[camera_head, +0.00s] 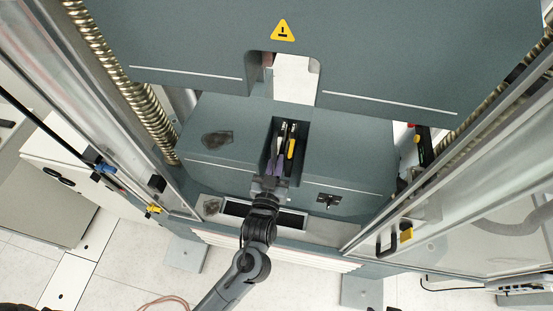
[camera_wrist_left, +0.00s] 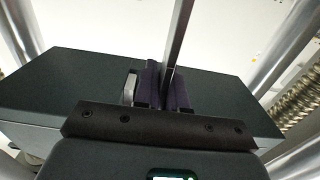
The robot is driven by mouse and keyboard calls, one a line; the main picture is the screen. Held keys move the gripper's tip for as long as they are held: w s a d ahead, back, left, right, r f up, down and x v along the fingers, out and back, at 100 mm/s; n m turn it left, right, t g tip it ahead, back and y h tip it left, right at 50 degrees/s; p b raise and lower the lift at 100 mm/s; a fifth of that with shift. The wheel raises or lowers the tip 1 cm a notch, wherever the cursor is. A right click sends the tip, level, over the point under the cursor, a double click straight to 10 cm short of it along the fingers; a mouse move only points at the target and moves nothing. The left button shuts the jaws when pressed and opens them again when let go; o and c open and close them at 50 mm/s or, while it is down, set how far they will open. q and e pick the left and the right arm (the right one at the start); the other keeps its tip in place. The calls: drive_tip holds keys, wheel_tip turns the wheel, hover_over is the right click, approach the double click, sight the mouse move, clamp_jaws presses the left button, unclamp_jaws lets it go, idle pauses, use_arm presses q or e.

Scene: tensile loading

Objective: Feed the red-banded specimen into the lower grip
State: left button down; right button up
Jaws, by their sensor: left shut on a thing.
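My left gripper (camera_head: 276,163) reaches from the front into the slot of the dark lower grip block (camera_head: 345,150). In the left wrist view its purple finger pads (camera_wrist_left: 152,80) are shut on a narrow grey metal specimen (camera_wrist_left: 180,40), which stands up out of them, slightly tilted. No red band shows on the visible part. The specimen's lower end is hidden by the gripper. Whether it is between the lower grip's jaw faces cannot be told. In the head view, pale and yellow-black narrow parts (camera_head: 291,146) show inside the slot. My right gripper is not in view.
The upper crosshead (camera_head: 400,50), with a notch and a yellow warning sign (camera_head: 283,30), hangs above the block. Threaded columns (camera_head: 120,80) stand at both sides. Clear guard doors (camera_head: 460,170) flank the front opening.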

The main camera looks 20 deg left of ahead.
use_arm(q)
drive_tip(key=shift+r, duration=0.1)
drive_tip(key=b+x, duration=0.9)
drive_tip(key=x, duration=1.4)
drive_tip(key=shift+w+f, duration=0.3)
drive_tip(key=shift+w, duration=0.05)
idle(1.5)
drive_tip(key=shift+a, duration=0.1)
idle(0.9)
drive_tip(key=shift+f, duration=0.25)
idle(0.7)
